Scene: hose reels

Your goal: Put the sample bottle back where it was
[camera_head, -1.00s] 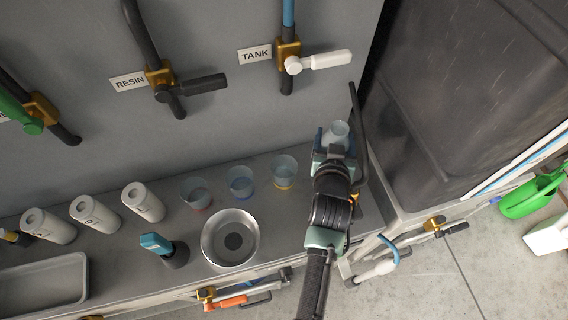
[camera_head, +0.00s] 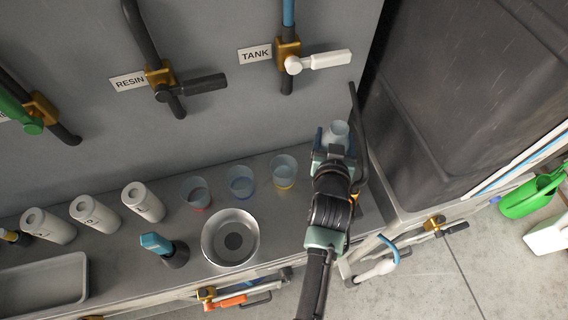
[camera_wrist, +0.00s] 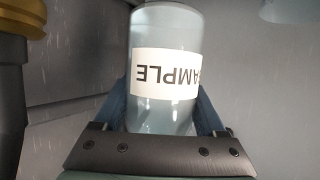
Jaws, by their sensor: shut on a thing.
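The sample bottle (camera_wrist: 165,100) is a translucent pale cylinder with a white label, seen upside down in the wrist view and reading part of "SAMPLE". My gripper (camera_wrist: 165,118) is shut on it, one finger on each side. In the head view my gripper (camera_head: 334,143) reaches up to the right end of the bench by the grey wall, with the top of the bottle (camera_head: 337,129) showing between its fingers. The bottle's base is hidden by the gripper in the head view, so I cannot tell whether it touches the bench.
Clear cups with yellow (camera_head: 284,171), blue (camera_head: 241,181) and red (camera_head: 196,192) bases stand left of my arm. A steel bowl (camera_head: 230,214) sits in front of them. White canisters (camera_head: 143,201) stand further left. A dark tank (camera_head: 460,90) and a black hose (camera_head: 357,125) are close on the right.

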